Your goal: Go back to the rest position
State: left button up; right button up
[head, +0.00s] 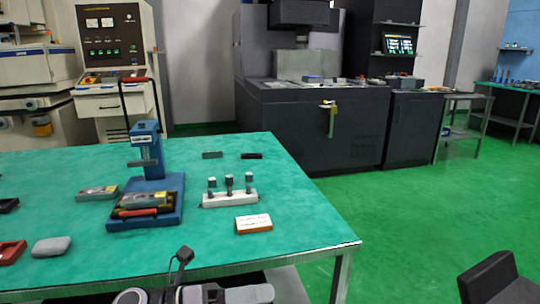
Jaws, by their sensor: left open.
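My left gripper (181,264) shows at the bottom of the head view, at the near edge of the green-topped table (310,225). It is open, with nothing seen in it; most of it is cut off by the frame. My right gripper does not show. On the table, a blue stand (147,160) rises from a blue base with tools lying on it. To its right, a white holder (230,199) carries several dark upright pieces. An orange-edged white box (254,224) lies nearer the front.
A grey rounded item (51,247) and a red tray (10,253) lie at the left. Two small dark blocks lie at the table's back. A dark machine (300,125) and a control cabinet (112,55) stand behind. Green floor (420,210) is clear at right, beyond a dark block (495,280).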

pick_arm(q)
jog(key=s+a+f+n+t+y, duration=0.1)
jog(key=a+f+n+t+y, duration=0.5)
jog(key=n, duration=0.9)
jog(key=a+f+n+t+y, duration=0.45)
jog(key=f+n+t, duration=0.2)
jog(key=n, duration=0.75)
jog(key=s+a+f+n+g+y, duration=0.55)
jog(key=s+f+n, duration=0.45)
jog(key=s+f, duration=0.35)
notch_tip(320, 180, up, 10)
jog(key=a+p, duration=0.2)
jog(key=p, duration=1)
jog(key=shift+s, duration=0.2)
